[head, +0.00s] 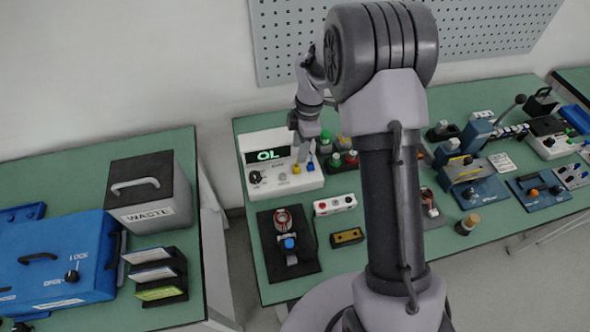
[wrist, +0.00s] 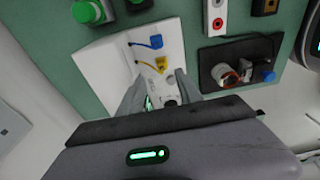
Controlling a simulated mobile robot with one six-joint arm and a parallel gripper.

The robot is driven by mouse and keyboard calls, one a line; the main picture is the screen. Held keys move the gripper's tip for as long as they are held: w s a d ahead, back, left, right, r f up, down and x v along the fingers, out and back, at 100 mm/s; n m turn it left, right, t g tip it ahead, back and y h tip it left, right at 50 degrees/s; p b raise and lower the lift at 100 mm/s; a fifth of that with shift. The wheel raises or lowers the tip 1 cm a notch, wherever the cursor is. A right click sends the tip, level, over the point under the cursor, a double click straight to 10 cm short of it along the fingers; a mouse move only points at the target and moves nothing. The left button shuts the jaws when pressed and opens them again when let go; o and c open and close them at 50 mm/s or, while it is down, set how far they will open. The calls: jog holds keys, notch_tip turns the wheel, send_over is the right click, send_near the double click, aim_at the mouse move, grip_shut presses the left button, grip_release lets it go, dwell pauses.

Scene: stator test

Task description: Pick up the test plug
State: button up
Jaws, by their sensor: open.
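A white test meter (head: 281,190) with a green "OL" display stands on the green bench. Two small plugs with short leads are on its top face, a yellow plug (head: 297,169) and a blue plug (head: 310,166). In the wrist view the yellow plug (wrist: 159,63) lies just beyond my fingertips and the blue plug (wrist: 150,42) farther off. I cannot tell which one is the test plug. My gripper (wrist: 162,76) is open and empty, pointing at the meter, with its fingers apart around part of the meter's face. In the head view my gripper (head: 303,150) is over the meter, its tips partly hidden.
A black fixture (head: 266,241) with a copper-wound stator and blue knob lies in front of the meter. A white socket block (head: 334,205) and brown block (head: 347,238) are beside it. Green-capped items (wrist: 86,12) stand close by. A pegboard (head: 275,40) is behind.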

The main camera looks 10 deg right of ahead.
aim_at(297, 165)
jog(key=f, duration=0.2)
jog(key=f+b, duration=0.1)
jog(key=f, duration=0.2)
jog(key=a+f+b, duration=0.1)
jog(key=f, duration=0.1)
jog(key=shift+s+f, duration=0.25)
jog(key=shift+f, duration=0.05)
jog(key=shift+r, duration=0.1)
grip_shut()
